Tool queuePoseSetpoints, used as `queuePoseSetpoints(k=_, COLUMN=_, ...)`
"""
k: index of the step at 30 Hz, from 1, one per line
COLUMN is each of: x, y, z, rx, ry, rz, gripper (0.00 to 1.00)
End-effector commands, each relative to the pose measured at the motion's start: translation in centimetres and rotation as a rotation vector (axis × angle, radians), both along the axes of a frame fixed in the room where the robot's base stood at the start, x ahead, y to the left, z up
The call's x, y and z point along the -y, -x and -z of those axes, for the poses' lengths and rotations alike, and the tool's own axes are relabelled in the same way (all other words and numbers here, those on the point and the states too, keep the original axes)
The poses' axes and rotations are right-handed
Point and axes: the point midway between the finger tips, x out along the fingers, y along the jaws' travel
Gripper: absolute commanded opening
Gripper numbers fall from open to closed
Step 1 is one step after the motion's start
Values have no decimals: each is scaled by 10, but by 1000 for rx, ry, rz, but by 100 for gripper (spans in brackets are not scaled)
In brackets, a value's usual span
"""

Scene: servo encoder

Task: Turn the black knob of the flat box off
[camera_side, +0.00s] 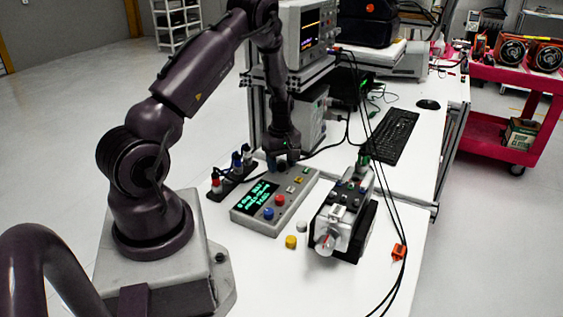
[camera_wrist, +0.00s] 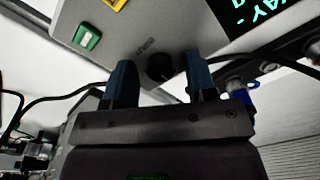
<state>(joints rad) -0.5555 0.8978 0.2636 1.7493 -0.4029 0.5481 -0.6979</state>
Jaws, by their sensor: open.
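The flat grey box (camera_side: 273,226) lies on the white table in the side view, with a lit green display (camera_side: 258,194) and coloured buttons. In the wrist view the box (camera_wrist: 125,40) fills the upper part. The black knob (camera_wrist: 159,68) shows there, between the two blue-grey fingers of my gripper (camera_wrist: 160,75). The fingers are open, one on each side of the knob, with visible gaps. Whether they touch it is not clear, and the knob's pointer is too dark to read. In the side view my gripper (camera_side: 282,164) is over the far end of the box and hides the knob.
A black strip with coloured plugs (camera_side: 236,165) lies close to the box's left side. A motor rig (camera_side: 343,222) stands to its right, with a yellow cap (camera_side: 291,242) nearby. Black cables hang across the right side. The table's front is mostly clear.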

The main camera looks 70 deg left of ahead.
Motion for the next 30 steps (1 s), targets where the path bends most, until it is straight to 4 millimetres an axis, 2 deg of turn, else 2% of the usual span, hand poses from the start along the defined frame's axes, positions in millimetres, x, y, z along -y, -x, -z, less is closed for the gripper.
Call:
queuePoseSetpoints(k=3, x=0, y=0, z=0, rx=0, ry=0, rz=0, gripper=52)
queuePoseSetpoints(k=4, x=0, y=0, z=0, rx=0, ry=0, rz=0, gripper=47)
queuePoseSetpoints(k=10, x=0, y=0, z=0, rx=0, ry=0, rz=0, gripper=2)
queuePoseSetpoints(k=20, x=0, y=0, z=-1, rx=0, ry=-1, rz=39, gripper=2)
queuePoseSetpoints(k=30, x=-1, y=0, z=-1, rx=1, ry=-1, rz=258, gripper=2)
